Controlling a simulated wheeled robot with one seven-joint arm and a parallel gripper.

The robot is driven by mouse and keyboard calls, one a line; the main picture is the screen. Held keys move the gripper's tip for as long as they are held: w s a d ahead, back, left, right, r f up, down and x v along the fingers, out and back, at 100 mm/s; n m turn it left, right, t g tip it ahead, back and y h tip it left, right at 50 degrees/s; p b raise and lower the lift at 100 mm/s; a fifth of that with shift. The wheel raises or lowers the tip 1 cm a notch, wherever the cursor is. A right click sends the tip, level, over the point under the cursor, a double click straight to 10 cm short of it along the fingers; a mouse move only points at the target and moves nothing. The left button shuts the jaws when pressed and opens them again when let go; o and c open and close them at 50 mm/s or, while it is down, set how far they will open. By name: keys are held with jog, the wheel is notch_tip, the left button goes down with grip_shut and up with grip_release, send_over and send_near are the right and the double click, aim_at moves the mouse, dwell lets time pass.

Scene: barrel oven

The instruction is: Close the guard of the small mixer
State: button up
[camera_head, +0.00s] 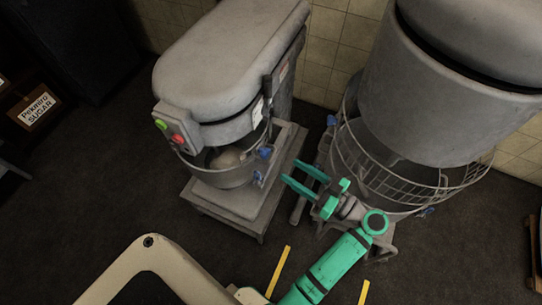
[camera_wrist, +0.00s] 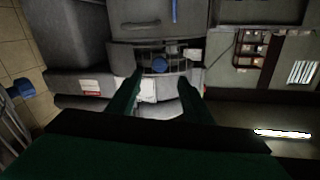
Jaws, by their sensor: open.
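The small mixer (camera_head: 215,70) is the grey machine left of centre in the head view, with green and red buttons on its front. Its bowl (camera_head: 222,178) sits under the head, with blue knobs (camera_head: 265,153) on its right side. Guard wires show around the bowl's upper edge; how far the guard is turned I cannot tell. My gripper (camera_head: 297,182) is open and empty, to the right of the bowl and apart from it, its fingers pointing left. In the wrist view the open fingers (camera_wrist: 160,92) frame a blue knob (camera_wrist: 160,64) on the mixer ahead.
A large mixer (camera_head: 445,85) with a wire guard (camera_head: 395,175) stands close on the right, beside my arm. A box labelled sugar (camera_head: 36,106) is at the far left. Yellow strips (camera_head: 279,270) mark the floor. The dark floor left of the small mixer is clear.

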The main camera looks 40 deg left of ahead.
aim_at(268, 155)
jog(key=a, duration=0.9)
jog(key=shift+s+a, duration=0.1)
jog(key=shift+a, duration=0.1)
grip_shut()
